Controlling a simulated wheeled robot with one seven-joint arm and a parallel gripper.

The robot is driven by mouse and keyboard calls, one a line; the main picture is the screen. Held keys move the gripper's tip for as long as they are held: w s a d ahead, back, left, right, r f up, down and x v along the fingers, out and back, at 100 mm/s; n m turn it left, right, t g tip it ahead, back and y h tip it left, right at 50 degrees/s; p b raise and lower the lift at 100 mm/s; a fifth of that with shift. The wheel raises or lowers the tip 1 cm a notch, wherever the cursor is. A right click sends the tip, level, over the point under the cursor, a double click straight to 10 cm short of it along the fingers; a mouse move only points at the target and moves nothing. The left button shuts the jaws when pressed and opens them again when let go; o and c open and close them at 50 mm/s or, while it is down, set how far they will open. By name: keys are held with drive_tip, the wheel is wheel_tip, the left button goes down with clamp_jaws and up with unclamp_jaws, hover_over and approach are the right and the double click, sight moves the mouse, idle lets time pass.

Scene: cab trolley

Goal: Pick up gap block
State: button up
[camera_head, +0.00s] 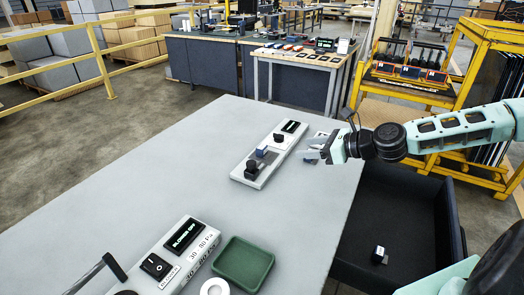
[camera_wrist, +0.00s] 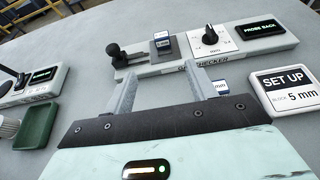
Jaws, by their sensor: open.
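The gap checker (camera_wrist: 250,52) is a pale box with a dial, a black knob and a display reading "PROBE BACK"; it also shows in the head view (camera_head: 247,178). A small dark block with a blue-and-white label (camera_wrist: 162,41) sits on it. Another small block with a blue-edged "mm" label (camera_wrist: 221,88) is on the table just right of my right finger, partly hidden. My gripper (camera_wrist: 159,86) is open, its fingers apart with nothing seen between them, in front of the checker. In the head view my gripper (camera_head: 318,150) is over the table's right side.
A card (camera_wrist: 288,91) reads "SET UP BLOCK 5 mm". A box with a "BLOWER OFF" display (camera_head: 186,235) and a green tray (camera_head: 243,264) stand at the table's near end. The table's left is clear.

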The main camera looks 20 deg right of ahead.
sight(266, 148)
drive_tip(key=p+x, duration=0.2)
drive_tip(key=x, duration=0.9)
drive_tip(key=shift+w+a+f, duration=0.15)
drive_tip(key=shift+w+f, duration=0.05)
drive_tip(key=p+x, duration=0.1)
drive_tip(key=x, duration=0.3)
drive_tip(key=shift+w, duration=0.3)
drive_tip(key=shift+w+a+f, duration=0.15)
drive_tip(key=shift+w+a, duration=0.05)
drive_tip(key=shift+w, duration=0.05)
drive_tip(key=c, duration=1)
drive_tip(key=shift+c, duration=0.5)
